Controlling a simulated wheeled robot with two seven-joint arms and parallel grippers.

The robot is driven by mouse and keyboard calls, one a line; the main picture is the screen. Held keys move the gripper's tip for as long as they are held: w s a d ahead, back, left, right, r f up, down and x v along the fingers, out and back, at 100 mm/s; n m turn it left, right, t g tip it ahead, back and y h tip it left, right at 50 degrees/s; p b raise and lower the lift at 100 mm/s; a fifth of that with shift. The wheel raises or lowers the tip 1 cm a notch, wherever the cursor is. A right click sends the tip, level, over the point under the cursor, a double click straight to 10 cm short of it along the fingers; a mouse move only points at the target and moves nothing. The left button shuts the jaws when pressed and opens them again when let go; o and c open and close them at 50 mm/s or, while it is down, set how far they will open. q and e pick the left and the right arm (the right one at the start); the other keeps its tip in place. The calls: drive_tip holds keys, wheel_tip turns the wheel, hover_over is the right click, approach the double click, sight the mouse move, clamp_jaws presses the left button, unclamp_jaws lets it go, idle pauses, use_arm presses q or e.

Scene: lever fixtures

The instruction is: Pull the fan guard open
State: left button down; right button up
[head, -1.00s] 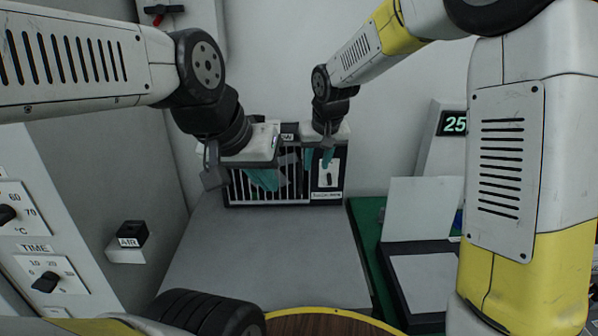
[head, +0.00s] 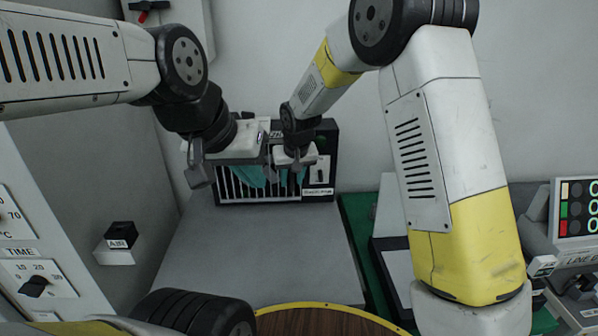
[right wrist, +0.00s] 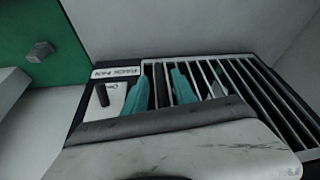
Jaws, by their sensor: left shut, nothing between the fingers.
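The fan guard (head: 232,188) is a grille of white bars on the front of a black box at the back of the bench. It also shows in the right wrist view (right wrist: 265,92). My left gripper (head: 251,178) is shut and empty, its teal fingers in front of the guard's middle. My right gripper (head: 292,180) is at the guard's right part, beside the left one. In the right wrist view its teal fingers (right wrist: 161,92) stand apart, with guard bars showing between them. Contact with the bars cannot be told. The grippers hide part of the guard.
A white plate with a black handle (head: 319,171) sits right of the guard; a label is beside it. The grey bench top (head: 265,255) is clear. A green mat (head: 358,228) lies to the right. A dial panel (head: 35,270) stands left.

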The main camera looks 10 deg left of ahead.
clamp_jaws()
idle(1.4)
